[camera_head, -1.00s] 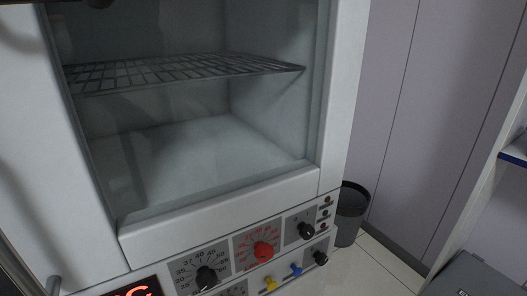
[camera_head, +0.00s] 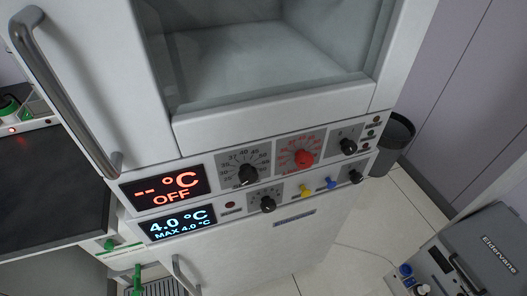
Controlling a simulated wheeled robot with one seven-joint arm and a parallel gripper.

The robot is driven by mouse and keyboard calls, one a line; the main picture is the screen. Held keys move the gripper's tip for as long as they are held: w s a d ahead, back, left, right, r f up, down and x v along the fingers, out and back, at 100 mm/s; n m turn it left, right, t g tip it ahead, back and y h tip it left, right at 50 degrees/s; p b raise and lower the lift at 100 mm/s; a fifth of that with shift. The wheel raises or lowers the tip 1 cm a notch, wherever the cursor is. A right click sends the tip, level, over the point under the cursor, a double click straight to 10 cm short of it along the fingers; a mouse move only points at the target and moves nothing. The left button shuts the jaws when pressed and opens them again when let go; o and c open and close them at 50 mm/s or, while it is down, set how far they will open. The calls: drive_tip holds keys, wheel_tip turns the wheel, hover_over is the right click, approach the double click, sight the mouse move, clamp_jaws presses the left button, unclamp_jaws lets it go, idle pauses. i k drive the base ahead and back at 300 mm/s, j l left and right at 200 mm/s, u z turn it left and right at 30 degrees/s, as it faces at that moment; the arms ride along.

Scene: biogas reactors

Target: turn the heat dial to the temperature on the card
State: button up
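The cabinet's control panel (camera_head: 226,192) runs below its glass door. A black dial (camera_head: 247,175) sits in a grey plate with temperature numbers around it, among them 37, 40, 45 and 50. I cannot read where its pointer stands. The red-lit display (camera_head: 167,187) left of it reads "-- °C" and "OFF". The blue-lit display (camera_head: 178,224) below reads 4.0 °C and MAX 4.0 °C. No temperature card shows in view. My gripper is not in view.
Beside the black dial are a red dial (camera_head: 303,158) and another black knob (camera_head: 348,146). Below are a yellow tap (camera_head: 305,190) and a blue tap (camera_head: 331,183). A long door handle (camera_head: 67,95) stands out at left. A bin (camera_head: 396,143) and grey device (camera_head: 476,262) stand at right.

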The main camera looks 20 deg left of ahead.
sight(248, 175)
drive_tip(key=u, duration=1.4)
drive_tip(key=k+l+u, duration=0.25)
drive_tip(key=k+l, duration=0.25)
